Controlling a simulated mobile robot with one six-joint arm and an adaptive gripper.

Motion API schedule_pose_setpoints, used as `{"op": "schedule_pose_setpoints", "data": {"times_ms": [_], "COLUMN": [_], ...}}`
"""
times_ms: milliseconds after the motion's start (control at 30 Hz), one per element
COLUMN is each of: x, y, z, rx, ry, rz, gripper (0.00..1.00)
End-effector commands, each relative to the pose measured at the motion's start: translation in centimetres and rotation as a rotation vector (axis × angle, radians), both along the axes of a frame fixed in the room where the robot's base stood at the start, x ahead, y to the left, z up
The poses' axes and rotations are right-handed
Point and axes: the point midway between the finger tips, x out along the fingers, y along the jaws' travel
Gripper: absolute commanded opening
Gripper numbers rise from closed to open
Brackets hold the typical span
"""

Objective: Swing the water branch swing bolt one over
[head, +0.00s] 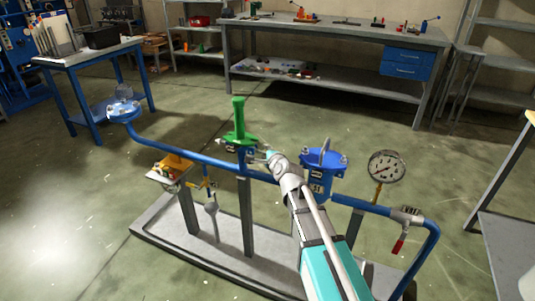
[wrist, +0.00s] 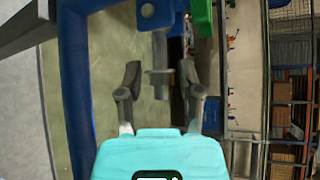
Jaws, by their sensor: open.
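My gripper (head: 268,158) is open in the head view, above the blue pipe between the green valve (head: 238,122) and the blue lidded vessel (head: 318,181). In the wrist view my gripper's (wrist: 159,80) two dark fingers stand apart. A grey metal bolt-like piece (wrist: 161,66) with a wider collar shows between them, below a blue lug (wrist: 155,14). It looks like a swing bolt, but I cannot tell which one. I cannot tell whether either finger touches it. In the head view my gripper and wrist hide this spot.
A pressure gauge (head: 387,167) and a red-handled valve (head: 402,228) stand right of the vessel. A workbench (head: 330,31) stands behind, with open floor between.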

Motion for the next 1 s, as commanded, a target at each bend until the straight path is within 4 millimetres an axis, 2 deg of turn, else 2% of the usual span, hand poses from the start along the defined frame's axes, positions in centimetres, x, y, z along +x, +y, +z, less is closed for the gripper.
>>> {"op": "schedule_pose_setpoints", "data": {"times_ms": [67, 300, 433, 1000], "x": [0.04, 0.1, 0.28, 0.24], "y": [-0.13, -0.31, -0.89, -0.72], "z": [0.0, 0.0, 0.0, 0.78], "rx": [-0.001, 0.0, 0.0, -0.08], "ry": [0.0, 0.0, 0.0, 0.027], "rz": [-0.002, -0.004, -0.012, -0.01], "gripper": [0.44, 0.0, 0.0, 0.0]}}
